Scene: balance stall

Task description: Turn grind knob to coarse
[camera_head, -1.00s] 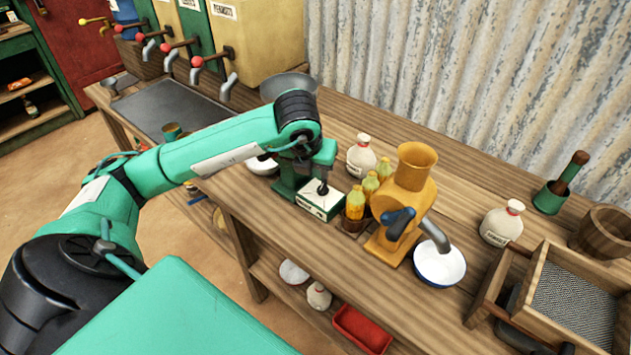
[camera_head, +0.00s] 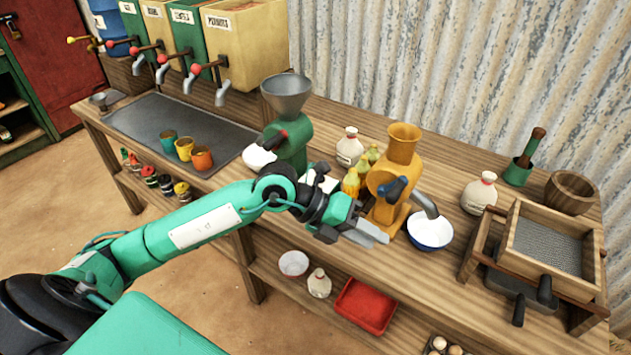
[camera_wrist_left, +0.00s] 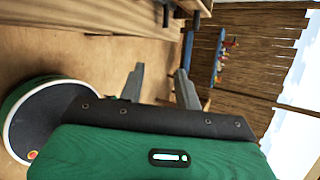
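An orange grinder (camera_head: 391,181) stands on the wooden counter, with a dark blue knob or handle (camera_head: 395,190) on its front and a spout over a blue-rimmed white bowl (camera_head: 428,233). A green grinder (camera_head: 293,139) with a grey funnel and a red-tipped part stands to its left. No label shows which part is the grind knob. My left gripper (camera_head: 372,234) is in front of the orange grinder's base, below the blue knob; contact cannot be told. In the left wrist view its fingers (camera_wrist_left: 160,88) are apart with nothing between them. My right gripper is out of view.
Yellow bottles (camera_head: 351,182) and a white jar (camera_head: 349,147) stand between the grinders. A red tray (camera_head: 365,306) lies on the lower shelf.

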